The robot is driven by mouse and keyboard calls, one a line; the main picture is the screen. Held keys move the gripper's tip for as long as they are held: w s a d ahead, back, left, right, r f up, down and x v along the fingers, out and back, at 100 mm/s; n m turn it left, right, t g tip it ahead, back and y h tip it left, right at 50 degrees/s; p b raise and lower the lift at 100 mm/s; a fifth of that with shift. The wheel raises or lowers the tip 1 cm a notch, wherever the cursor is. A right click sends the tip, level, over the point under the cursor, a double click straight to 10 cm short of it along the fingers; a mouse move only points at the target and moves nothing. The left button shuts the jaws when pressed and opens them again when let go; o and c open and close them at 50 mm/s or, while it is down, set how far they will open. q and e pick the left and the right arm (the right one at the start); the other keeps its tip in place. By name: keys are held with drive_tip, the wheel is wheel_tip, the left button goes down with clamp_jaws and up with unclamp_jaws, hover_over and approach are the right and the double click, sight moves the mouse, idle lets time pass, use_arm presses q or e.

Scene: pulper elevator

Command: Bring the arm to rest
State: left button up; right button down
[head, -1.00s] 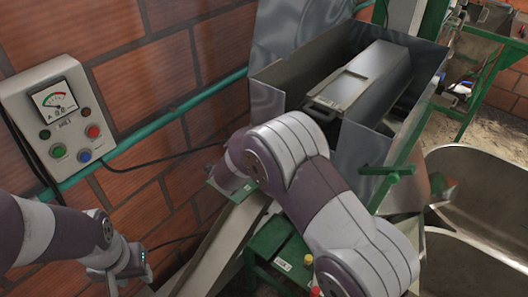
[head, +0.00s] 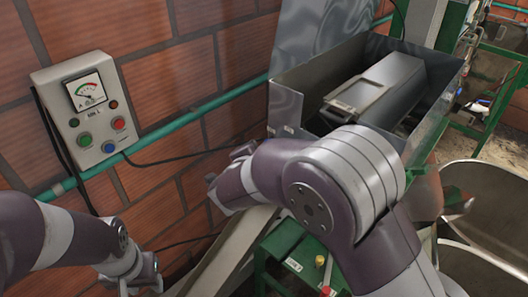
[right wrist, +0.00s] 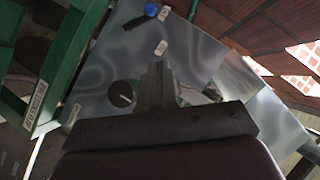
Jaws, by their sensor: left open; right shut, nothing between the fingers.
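My right arm (head: 330,185) reaches in from the lower right of the head view, bent, with its wrist pointing left in front of the metal hopper. Its gripper is mostly hidden in the head view. In the right wrist view the right gripper (right wrist: 156,86) is shut and empty, with a grey sheet-metal surface (right wrist: 190,50) behind it. My left gripper (head: 146,282) is low at the left of the head view, open and partly cut by the bottom edge. Nothing shows between its fingers.
A grey control box (head: 90,110) with a gauge and coloured buttons hangs on the brick wall (head: 170,75). A green pipe (head: 190,118) runs along it. The open metal hopper (head: 300,90) stands close behind my right arm. Curved metal tanks (head: 490,190) stand at the right.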

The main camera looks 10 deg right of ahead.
drive_tip(key=s+a+f+n+g+y+b, duration=0.1)
drive_tip(key=s+a+f+n+g+y, duration=0.15)
drive_tip(key=a+f+n+y, duration=0.2)
drive_tip(key=s+a+f+n+g+y+b, duration=0.1)
drive_tip(key=s+a+f+n+g+y, duration=0.1)
drive_tip(key=s+a+f+n+y, duration=0.25)
use_arm(q)
wheel_tip(320, 180, down, 7)
drive_tip(key=b, duration=0.5)
drive_tip(key=shift+w+f, duration=0.2)
drive_tip(key=shift+w, duration=0.2)
use_arm(e)
drive_tip(key=s+d+f+n+g+h, duration=0.1)
drive_tip(key=s+d+f+n+g, duration=0.2)
drive_tip(key=s+d, duration=0.4)
drive_tip(key=s+d+f+n+g+h, duration=0.2)
drive_tip(key=s+d+f+n+g, duration=0.1)
drive_tip(key=s+d+f, duration=0.3)
drive_tip(key=s+d+n, duration=0.1)
drive_tip(key=s+d, duration=0.1)
drive_tip(key=d, duration=0.2)
drive_tip(key=shift+s+d, duration=0.25)
drive_tip(key=shift+d, duration=0.15)
drive_tip(key=shift+g, duration=0.25)
